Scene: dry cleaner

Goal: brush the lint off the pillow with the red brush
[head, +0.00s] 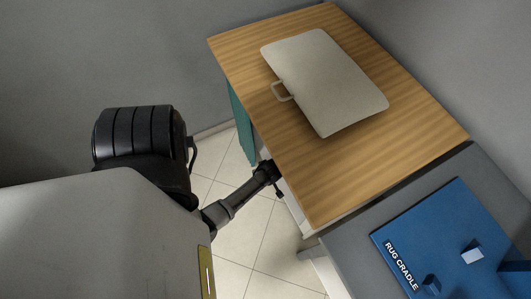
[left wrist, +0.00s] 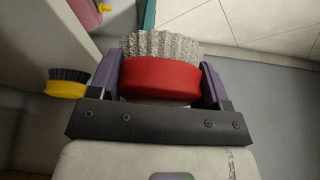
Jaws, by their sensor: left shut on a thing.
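The red brush (left wrist: 160,80) is in the left wrist view, its pale, ruffled bristles facing away from me. My left gripper (left wrist: 161,88) is shut on it, with one finger on each side of the red body. The brush is not seen in the head view. In the head view a pale grey, flat, rounded rectangular pad (head: 325,82) with a small loop handle lies on the wooden table top. I cannot tell whether it is the pillow, and no lint shows on it. My right gripper is not in view.
A yellow brush with black bristles (left wrist: 67,84) is left of my left gripper. A pink object (left wrist: 86,14) is at upper left. In the head view the wooden table (head: 420,130) has bare room around the pad. A blue rug cradle (head: 440,235) lies on a grey surface at lower right.

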